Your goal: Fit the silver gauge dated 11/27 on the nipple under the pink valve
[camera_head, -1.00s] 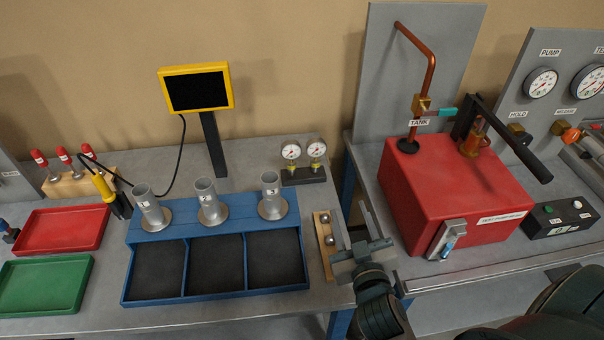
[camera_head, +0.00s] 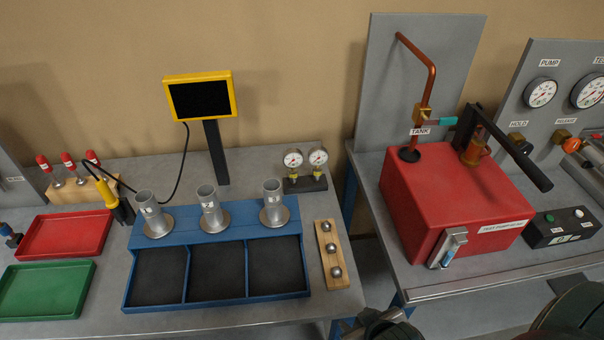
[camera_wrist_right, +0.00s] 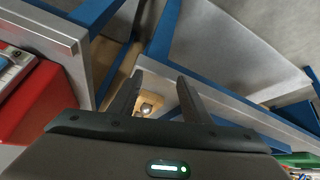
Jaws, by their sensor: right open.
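Two small round gauges with white faces, a left one (camera_head: 293,159) and a right one (camera_head: 318,157), stand on brass stems in a dark block (camera_head: 305,184) at the back right of the left table. Their dates are too small to read. I see no pink valve; a teal-handled valve (camera_head: 440,121) is on the copper pipe marked TANK. My right gripper (camera_head: 352,326) is low at the bottom edge of the head view, well in front of the gauges and partly cut off. In the right wrist view its fingers (camera_wrist_right: 158,95) are apart with nothing between them.
A wooden strip with steel balls (camera_head: 332,255) lies right of the blue tray (camera_head: 216,303) with its metal cups. A red pump box (camera_head: 450,195) stands on the right table, beyond a gap. Red (camera_head: 64,235) and green (camera_head: 45,290) trays are at left.

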